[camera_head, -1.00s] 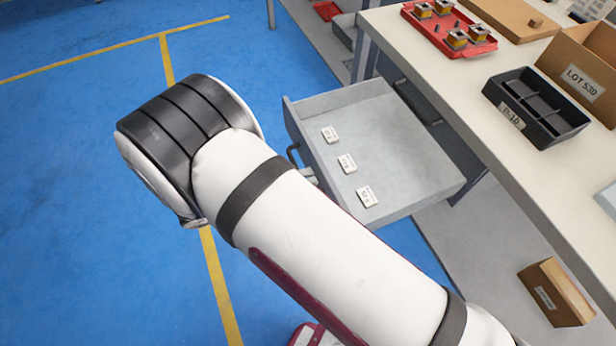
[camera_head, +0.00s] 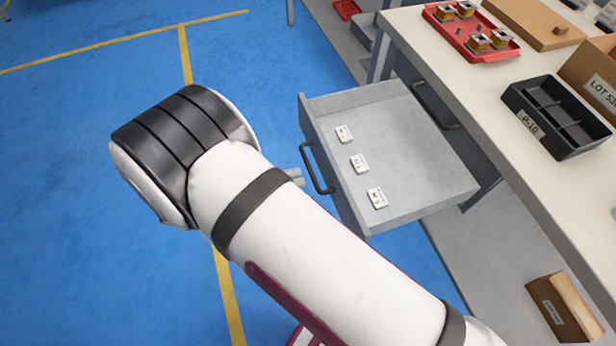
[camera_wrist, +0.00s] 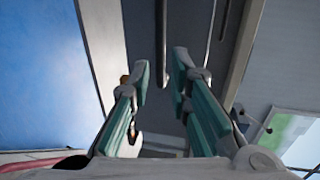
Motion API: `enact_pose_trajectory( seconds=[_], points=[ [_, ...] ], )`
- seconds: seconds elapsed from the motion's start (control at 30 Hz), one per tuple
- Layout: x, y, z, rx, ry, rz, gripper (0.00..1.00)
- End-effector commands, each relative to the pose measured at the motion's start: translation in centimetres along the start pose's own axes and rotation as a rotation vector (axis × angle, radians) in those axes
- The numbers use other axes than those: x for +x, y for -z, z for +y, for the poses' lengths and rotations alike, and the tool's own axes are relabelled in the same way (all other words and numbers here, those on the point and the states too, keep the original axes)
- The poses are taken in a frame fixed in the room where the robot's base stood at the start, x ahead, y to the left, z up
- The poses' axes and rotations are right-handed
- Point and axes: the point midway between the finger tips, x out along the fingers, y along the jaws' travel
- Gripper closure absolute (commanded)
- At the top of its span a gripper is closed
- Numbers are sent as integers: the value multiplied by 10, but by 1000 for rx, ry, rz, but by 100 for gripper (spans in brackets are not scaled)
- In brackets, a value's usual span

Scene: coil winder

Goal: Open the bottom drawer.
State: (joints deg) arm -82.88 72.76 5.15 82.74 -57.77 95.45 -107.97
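A grey drawer (camera_head: 415,150) stands pulled out from under the bench, with its floor and several inner edges visible. Its dark bar handle (camera_head: 316,168) is on the front face. Whether a drawer lies below it is hidden. My gripper (camera_head: 295,177) shows only as fingertips beyond my arm, just left of the handle and apparently apart from it. In the wrist view, my gripper (camera_wrist: 161,68) is open, with two teal fingers apart and nothing held. A dark bar (camera_wrist: 162,40) runs ahead of the gap between them.
Another dark handle (camera_head: 436,106) is on a closed front under the bench top (camera_head: 430,50). Three small white labelled pieces lie in the drawer. A red tray (camera_head: 472,38) and black bin (camera_head: 556,118) stand on the bench. The blue floor at left is clear.

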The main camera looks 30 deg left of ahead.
Motion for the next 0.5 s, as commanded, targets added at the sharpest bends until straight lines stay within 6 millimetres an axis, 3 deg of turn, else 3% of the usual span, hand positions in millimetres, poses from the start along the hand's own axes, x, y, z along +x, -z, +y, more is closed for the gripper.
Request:
enact_pose_trajectory(
  seconds=[0.2,0.5],
  points=[
    [-41,0,1,0,-1,-1,82],
    [-62,0,0,0,0,0,82]
  ],
)
